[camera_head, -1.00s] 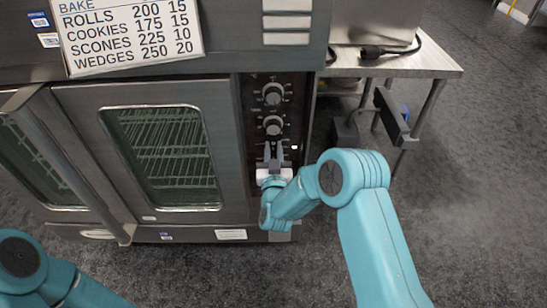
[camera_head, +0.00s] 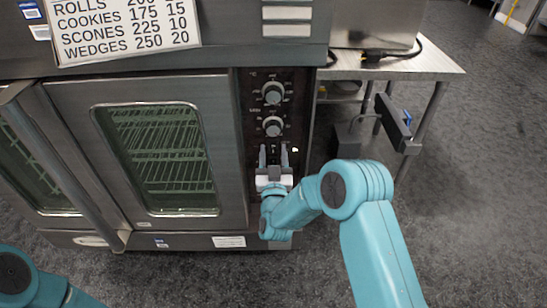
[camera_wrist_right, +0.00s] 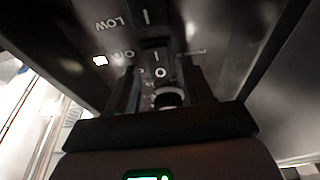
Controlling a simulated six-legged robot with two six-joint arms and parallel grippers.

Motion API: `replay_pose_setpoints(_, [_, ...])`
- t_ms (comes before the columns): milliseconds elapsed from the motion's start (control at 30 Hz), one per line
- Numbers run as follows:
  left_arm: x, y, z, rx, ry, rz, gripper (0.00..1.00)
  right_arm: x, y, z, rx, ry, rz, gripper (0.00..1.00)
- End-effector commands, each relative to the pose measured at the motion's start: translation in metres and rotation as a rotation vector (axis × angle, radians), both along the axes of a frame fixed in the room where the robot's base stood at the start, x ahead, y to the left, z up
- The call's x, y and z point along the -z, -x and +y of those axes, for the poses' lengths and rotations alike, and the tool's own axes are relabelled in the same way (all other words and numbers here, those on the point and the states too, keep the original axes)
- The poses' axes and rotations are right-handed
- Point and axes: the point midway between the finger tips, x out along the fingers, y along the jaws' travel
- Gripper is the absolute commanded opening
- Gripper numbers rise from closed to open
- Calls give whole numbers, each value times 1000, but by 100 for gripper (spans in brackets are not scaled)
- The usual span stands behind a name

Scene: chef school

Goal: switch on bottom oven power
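The bottom oven (camera_head: 232,150) has a dark control panel with an upper knob (camera_head: 273,93) and a lower knob (camera_head: 273,126). My right gripper (camera_head: 273,150) is in front of the panel, just below the lower knob. Its two fingers are apart, with nothing held. In the right wrist view, my gripper (camera_wrist_right: 158,82) points at a black rocker switch (camera_wrist_right: 157,55) marked I and O, which shows between and beyond the fingertips. Contact cannot be told. My left gripper is out of view; only part of my left arm shows at lower left.
The oven door handle (camera_head: 70,170) slants across the left. A baking chart (camera_head: 122,30) is above the doors. A metal table (camera_head: 395,66) with a black cable stands at right. A small light patch (camera_wrist_right: 100,60) is on the panel. Open floor lies at right.

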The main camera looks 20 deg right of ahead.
Motion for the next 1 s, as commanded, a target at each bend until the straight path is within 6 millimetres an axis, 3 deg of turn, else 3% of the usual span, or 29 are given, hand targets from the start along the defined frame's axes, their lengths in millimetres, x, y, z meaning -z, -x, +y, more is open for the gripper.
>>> replay_pose_setpoints(167, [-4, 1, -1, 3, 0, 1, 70, 4, 15, 5, -3, -1, 5, 51])
replay_pose_setpoints(433, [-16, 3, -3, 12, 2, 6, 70, 21, 80, 24, -5, 1, 8, 51])
replay_pose_setpoints(533, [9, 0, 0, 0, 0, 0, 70, 37, 106, 32, -5, 3, 4, 51])
replay_pose_setpoints(700, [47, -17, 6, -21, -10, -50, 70, 42, 115, 35, -3, 1, -3, 51])
replay_pose_setpoints(1000, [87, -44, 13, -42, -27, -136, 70, 45, 142, 42, -2, -1, -1, 51])
